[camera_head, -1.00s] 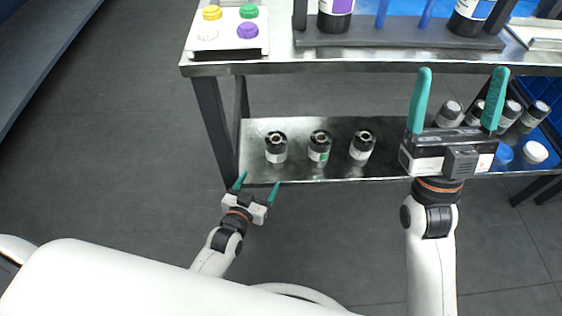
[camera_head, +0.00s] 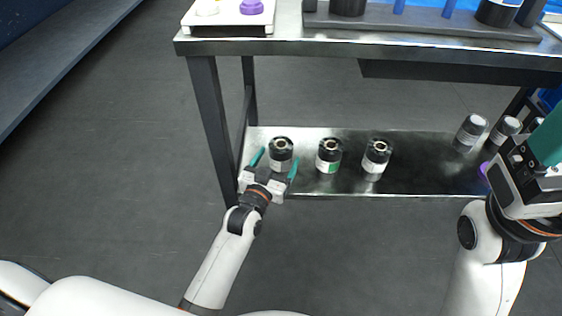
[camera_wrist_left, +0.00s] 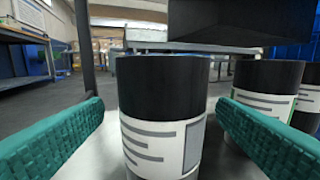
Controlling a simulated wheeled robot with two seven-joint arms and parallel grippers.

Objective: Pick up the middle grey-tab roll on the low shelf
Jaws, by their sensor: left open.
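Three black rolls with white labels stand upright in a row on the low shelf (camera_head: 440,180). The left roll (camera_head: 281,153) shows a grey tab in the left wrist view (camera_wrist_left: 160,125). The middle roll (camera_head: 329,155) carries a green mark; its green edge also shows in the wrist view (camera_wrist_left: 262,90). The right roll (camera_head: 376,157) has a pale label; its tab colour is unclear. My left gripper (camera_head: 275,162) is open, its teal fingers either side of the left roll, with gaps showing in the wrist view. My right gripper (camera_head: 545,145) is partly cut off at the right edge.
The upper table top (camera_head: 300,46) overhangs the shelf, with a dark leg (camera_head: 212,125) left of the rolls. Several grey-capped bottles (camera_head: 470,132) stand to the right, near my right gripper. The floor at left is clear.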

